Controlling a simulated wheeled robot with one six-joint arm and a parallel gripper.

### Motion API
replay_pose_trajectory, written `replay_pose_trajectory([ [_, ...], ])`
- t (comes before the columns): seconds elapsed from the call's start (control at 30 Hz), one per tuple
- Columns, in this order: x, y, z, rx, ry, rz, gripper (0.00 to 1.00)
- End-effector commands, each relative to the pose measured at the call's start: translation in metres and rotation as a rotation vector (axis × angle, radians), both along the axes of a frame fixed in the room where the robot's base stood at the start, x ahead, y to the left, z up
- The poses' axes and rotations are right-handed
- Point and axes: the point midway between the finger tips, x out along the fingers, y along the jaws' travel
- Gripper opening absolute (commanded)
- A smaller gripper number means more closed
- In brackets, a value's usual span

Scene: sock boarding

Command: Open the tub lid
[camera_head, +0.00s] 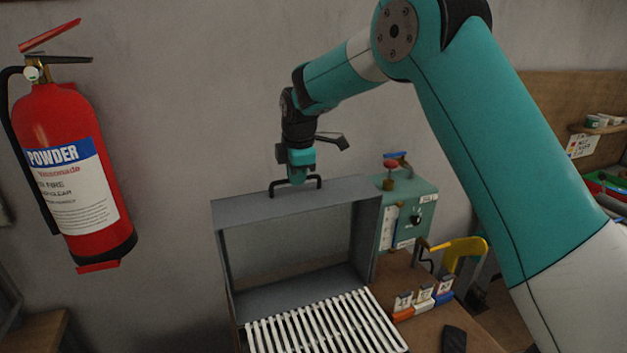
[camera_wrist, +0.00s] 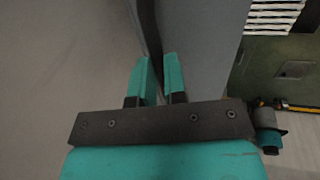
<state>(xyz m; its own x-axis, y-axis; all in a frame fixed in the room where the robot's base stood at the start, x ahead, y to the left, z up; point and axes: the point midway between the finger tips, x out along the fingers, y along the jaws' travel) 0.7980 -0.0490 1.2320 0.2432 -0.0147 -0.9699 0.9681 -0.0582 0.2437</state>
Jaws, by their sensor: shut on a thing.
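The grey lid (camera_head: 228,215) of the tub is a hollow box-like frame. It stands raised at the back of a row of white slats (camera_head: 325,325), with its open inside facing the head camera. A black bar handle (camera_head: 319,182) sits on its top edge. My gripper (camera_head: 297,180) points down at the handle and is shut on it. In the wrist view the dark handle (camera_wrist: 149,30) runs between the two teal fingers (camera_wrist: 158,65), with the grey lid (camera_wrist: 205,40) beside it. The tub's body below the slats is mostly hidden.
A green control box (camera_head: 415,205) with a red knob stands right of the lid. A wooden bench (camera_head: 400,270) holds small labelled blocks, a yellow-handled tool (camera_head: 460,250) and a dark object (camera_head: 454,338). A red fire extinguisher (camera_head: 70,170) hangs on the wall at left.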

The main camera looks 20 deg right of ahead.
Motion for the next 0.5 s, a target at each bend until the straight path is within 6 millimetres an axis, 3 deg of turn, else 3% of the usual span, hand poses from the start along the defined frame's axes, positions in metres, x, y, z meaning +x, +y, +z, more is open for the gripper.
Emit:
replay_pose_trajectory([
  [0.13, -0.0093, 0.015, 0.0012, 0.001, -0.027, 0.019, 0.0],
  [0.43, -0.0099, 0.016, 0.0031, 0.001, -0.028, 0.021, 0.0],
  [0.47, -0.0099, 0.016, 0.0031, 0.001, -0.028, 0.021, 0.17],
  [0.5, -0.0099, 0.0159, 0.003, 0.001, -0.028, 0.021, 0.26],
])
